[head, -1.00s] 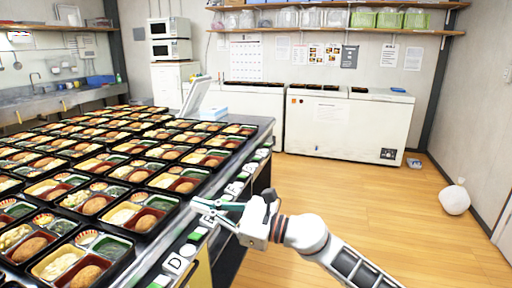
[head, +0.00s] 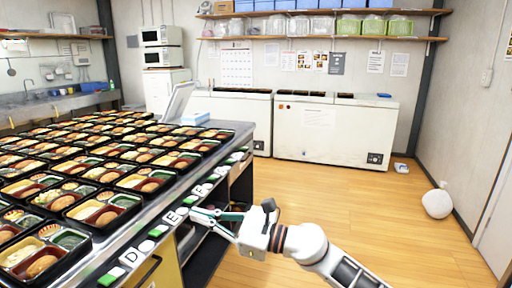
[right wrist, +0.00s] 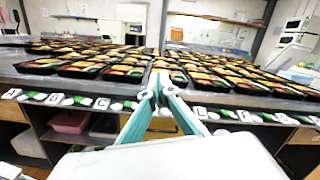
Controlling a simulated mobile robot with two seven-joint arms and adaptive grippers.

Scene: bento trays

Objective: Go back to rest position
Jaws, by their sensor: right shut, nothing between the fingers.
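My right gripper (head: 216,219) is at the right edge of the long table, beside the row of letter labels and low against the table's side. It is shut and empty. In the right wrist view its teal fingers (right wrist: 160,88) meet at the tips, pointing at the table edge with the bento trays behind. My left gripper is not in view.
Many black bento trays (head: 100,212) cover the metal table (head: 236,128). White chest freezers (head: 334,130) stand at the back wall. A white bag (head: 437,203) sits on the floor at right. The wooden floor (head: 330,195) between is clear.

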